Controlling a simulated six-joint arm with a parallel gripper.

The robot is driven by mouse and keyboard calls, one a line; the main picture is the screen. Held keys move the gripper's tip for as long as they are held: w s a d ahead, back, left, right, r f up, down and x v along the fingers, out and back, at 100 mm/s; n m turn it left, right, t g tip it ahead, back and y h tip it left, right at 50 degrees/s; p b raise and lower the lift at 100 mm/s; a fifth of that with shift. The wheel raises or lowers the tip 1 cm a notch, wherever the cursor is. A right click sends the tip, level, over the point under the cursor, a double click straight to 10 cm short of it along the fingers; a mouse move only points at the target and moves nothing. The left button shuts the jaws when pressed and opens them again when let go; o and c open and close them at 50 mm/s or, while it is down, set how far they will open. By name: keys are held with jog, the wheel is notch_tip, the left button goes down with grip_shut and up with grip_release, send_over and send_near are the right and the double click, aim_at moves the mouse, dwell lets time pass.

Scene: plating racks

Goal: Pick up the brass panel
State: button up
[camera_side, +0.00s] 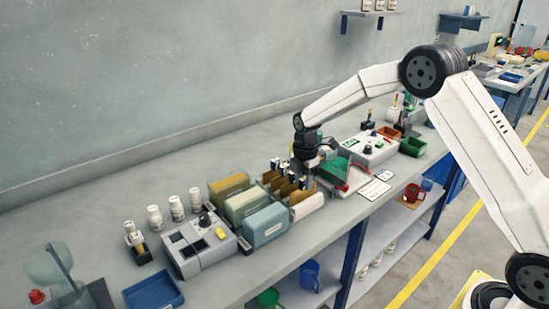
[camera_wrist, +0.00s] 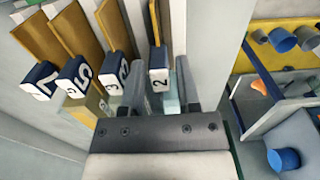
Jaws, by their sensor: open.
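Several brass panels with dark blue, white-numbered end blocks stand in a row. In the wrist view, three are grouped at the upper left, one of them a brass panel (camera_wrist: 112,25). Another brass panel (camera_wrist: 154,18), whose block reads 2, stands apart to their right. My gripper (camera_wrist: 160,78) is open, with a grey finger on each side of that block; I cannot tell if either touches it. In the side view, my gripper (camera_side: 306,160) is over the right end of the brass panels (camera_side: 271,177), and its fingertips are hard to make out.
Green, yellow and blue-grey tanks (camera_side: 265,225) stand left of the panels, with a grey control box (camera_side: 196,248) and white bottles beyond. A green-and-red item (camera_side: 335,172) and white cards (camera_side: 374,189) lie close on the right. The bench front edge is near.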

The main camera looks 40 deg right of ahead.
aim_at(303, 188)
jog(key=shift+f, duration=1.55)
jog(key=shift+c, duration=0.2)
grip_shut()
